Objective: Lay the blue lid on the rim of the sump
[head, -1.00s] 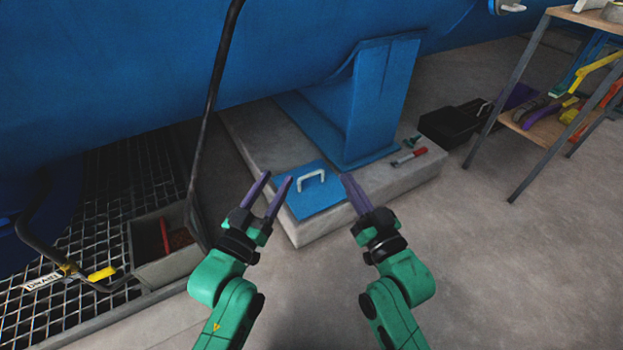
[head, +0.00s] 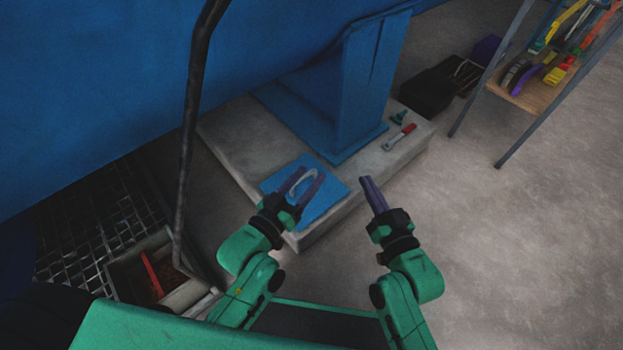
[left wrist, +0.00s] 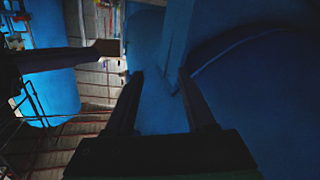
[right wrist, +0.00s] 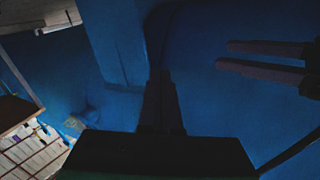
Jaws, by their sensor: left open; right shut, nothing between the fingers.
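The blue lid (head: 327,208) lies flat on the concrete plinth, with a pale arched handle (head: 311,177) on top. My left gripper (head: 303,182) is open, and its fingers overlap the handle in the head view; I cannot tell whether they touch it. The left wrist view shows its two fingers (left wrist: 158,85) apart, with no lid visible between them. My right gripper (head: 371,187) is shut and empty, to the right of the lid. The sump (head: 123,277) is a box-like pit at the lower left, with something red inside, partly hidden by a dark hose and my own body.
A dark hose (head: 189,120) hangs between the sump and the plinth (head: 226,130). A blue support leg (head: 362,90) stands behind the lid. A red-handled tool (head: 400,137) lies on the plinth. A black box (head: 428,90) and a shelf (head: 530,95) stand at the right. Floor at right is clear.

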